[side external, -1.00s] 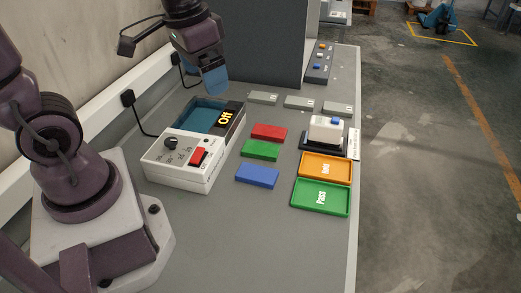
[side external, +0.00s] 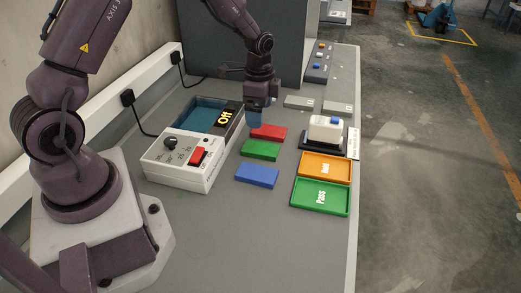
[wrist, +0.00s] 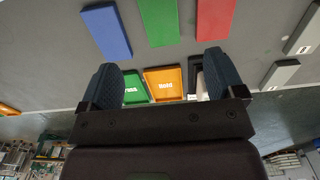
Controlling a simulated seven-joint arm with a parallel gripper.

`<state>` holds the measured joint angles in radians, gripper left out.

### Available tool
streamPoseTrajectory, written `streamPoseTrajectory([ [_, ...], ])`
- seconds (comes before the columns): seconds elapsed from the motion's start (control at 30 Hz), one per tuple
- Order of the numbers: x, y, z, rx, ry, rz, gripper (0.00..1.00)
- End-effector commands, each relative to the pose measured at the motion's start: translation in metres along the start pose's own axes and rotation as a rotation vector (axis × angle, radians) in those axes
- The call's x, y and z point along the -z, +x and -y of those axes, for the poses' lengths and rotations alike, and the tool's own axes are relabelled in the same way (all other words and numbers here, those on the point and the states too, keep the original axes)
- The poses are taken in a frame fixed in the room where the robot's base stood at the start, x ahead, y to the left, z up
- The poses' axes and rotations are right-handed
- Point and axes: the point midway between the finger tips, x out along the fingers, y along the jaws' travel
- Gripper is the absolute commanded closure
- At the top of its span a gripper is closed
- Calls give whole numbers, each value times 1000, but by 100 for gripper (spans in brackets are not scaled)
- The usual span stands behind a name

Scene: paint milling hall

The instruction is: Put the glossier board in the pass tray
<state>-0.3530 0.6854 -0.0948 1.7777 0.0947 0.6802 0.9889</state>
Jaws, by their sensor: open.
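A red board (side external: 268,132), a green board (side external: 262,150) and a blue board (side external: 257,175) lie flat in a row on the grey bench. I cannot tell which is glossier. The green pass tray (side external: 335,208) is empty at the bench's right edge. My gripper (side external: 256,120) is above the bench just behind the red board, apart from it. In the wrist view my gripper (wrist: 163,80) has its fingers wide apart with nothing between them. The blue board (wrist: 106,32), green board (wrist: 157,20) and red board (wrist: 215,18) show beyond the fingers.
The orange hold tray (side external: 312,171) is empty, behind the pass tray. A white device with a blue button (side external: 326,130) stands behind it. A white instrument box (side external: 178,160) reading "Off" is left of the boards. Grey labelled blocks (side external: 299,102) lie behind. The front bench is clear.

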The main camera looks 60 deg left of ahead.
Motion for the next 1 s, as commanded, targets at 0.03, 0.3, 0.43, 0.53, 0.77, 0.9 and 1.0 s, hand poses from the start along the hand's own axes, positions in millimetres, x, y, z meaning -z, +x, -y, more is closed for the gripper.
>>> streamPoseTrajectory([
  [0.03,0,11,-2,-6,1,4,12],
  [0.3,0,57,-1,-4,-2,3,12],
  [0.43,0,65,-1,-3,-3,2,12],
  [0.53,0,73,-1,-3,-3,2,12],
  [0.77,2,108,0,-4,-3,3,12],
  [0.9,2,117,0,-2,-3,2,12],
  [1.0,2,117,0,-1,-3,2,12],
])
